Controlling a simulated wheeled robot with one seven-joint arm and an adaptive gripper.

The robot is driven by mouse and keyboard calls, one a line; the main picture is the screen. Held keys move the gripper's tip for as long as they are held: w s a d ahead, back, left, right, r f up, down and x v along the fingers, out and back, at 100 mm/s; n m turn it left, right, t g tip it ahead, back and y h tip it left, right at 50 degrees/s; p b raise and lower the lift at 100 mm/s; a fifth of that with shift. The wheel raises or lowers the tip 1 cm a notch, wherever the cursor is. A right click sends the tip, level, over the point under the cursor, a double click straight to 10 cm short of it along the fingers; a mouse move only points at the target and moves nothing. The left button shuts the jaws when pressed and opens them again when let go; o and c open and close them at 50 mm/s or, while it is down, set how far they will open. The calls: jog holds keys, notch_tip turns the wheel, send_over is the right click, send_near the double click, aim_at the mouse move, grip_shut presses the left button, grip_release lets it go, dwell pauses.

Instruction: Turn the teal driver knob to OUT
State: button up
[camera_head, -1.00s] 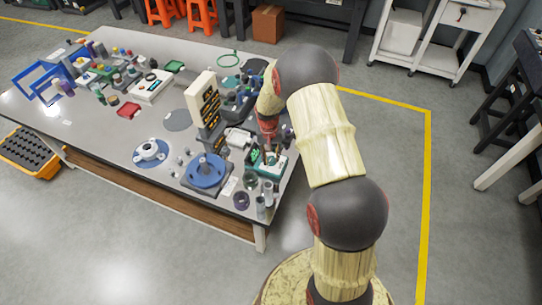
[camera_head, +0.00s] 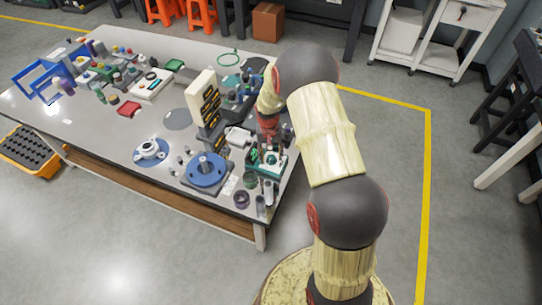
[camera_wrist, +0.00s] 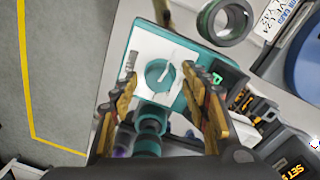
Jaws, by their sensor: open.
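A teal fixture (camera_head: 275,168) with a white top stands at the near right end of the table. In the wrist view, its white plate (camera_wrist: 143,47) carries a round teal dial (camera_wrist: 158,73) with a pale line pointing up and right. A stepped teal cylinder (camera_wrist: 150,128) shows nearer the wrist, between the fingers. I cannot tell which teal part is the driver knob, and no OUT label is readable. My gripper (camera_wrist: 160,108) is open over the fixture, its yellow-brown fingers apart on either side. It shows small in the head view (camera_head: 271,150). Finger contact cannot be told.
A blue round fixture (camera_head: 206,171) and a tall cream display stand (camera_head: 202,98) are close left of the teal fixture. Small cups and cylinders (camera_head: 242,199) stand in front. A grey-green ring (camera_wrist: 228,20) lies beside it. The table's right edge is close.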

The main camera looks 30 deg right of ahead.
aim_at(270, 158)
notch_tip(270, 158, up, 12)
jog(key=shift+a, duration=0.25)
dwell(0.4)
jog(key=shift+w, duration=0.1)
dwell(0.3)
jog(key=s+a+r+n+t, duration=0.1)
jog(key=s+a+r+t, duration=0.1)
jog(key=s+a+r, duration=0.3)
jog(key=s+a+r+n+t, duration=0.2)
jog(key=s+a+r, duration=0.3)
jog(key=s+r, duration=0.7)
jog(key=s+a+r+n+t, duration=0.1)
jog(key=s+a+r+n, duration=0.1)
jog(key=s+a+r, duration=0.3)
jog(key=s+r, duration=0.4)
jog(key=s, duration=0.2)
jog(key=shift+a+r+t+y, duration=0.15)
jog(key=shift+a+t+y, duration=0.15)
jog(key=shift+a+t, duration=0.1)
